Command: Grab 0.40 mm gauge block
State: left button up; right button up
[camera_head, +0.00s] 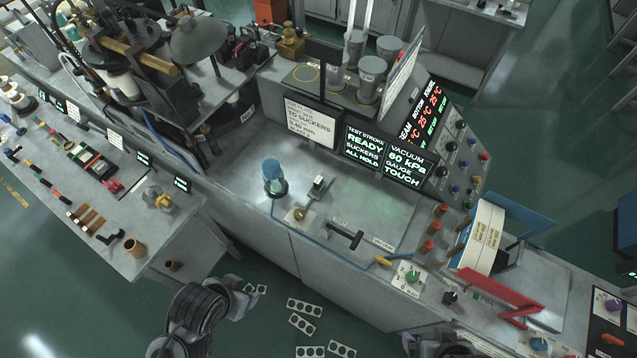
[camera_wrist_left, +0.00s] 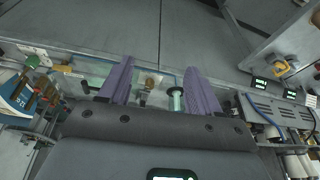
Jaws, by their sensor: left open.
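No block marked 0.40 mm can be read, so I cannot tell which part is the gauge block. A small dark-and-silver part (camera_head: 318,185) stands on the grey bench, and a brass knob on a pale plate (camera_head: 297,215) lies just in front of it. A blue-topped clear cylinder (camera_head: 273,176) stands to their left. My left gripper (camera_head: 250,287) is low, in front of the bench and apart from it. In the left wrist view its purple fingers (camera_wrist_left: 160,75) are spread and empty, with the cylinder (camera_wrist_left: 177,99) beyond them. My right gripper (camera_head: 410,342) barely shows at the bottom edge.
The left table (camera_head: 130,215) holds tools, brown strips (camera_head: 88,217) and a red-and-black case (camera_head: 92,163). A black handle (camera_head: 345,236), a blue hose and a red lever (camera_head: 497,290) occupy the bench. Punched sheets (camera_head: 303,308) lie on the floor. A screen reads "GAUGE TOUCH" (camera_head: 405,168).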

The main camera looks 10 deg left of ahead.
pick_arm(q)
jog(key=shift+c, duration=0.9)
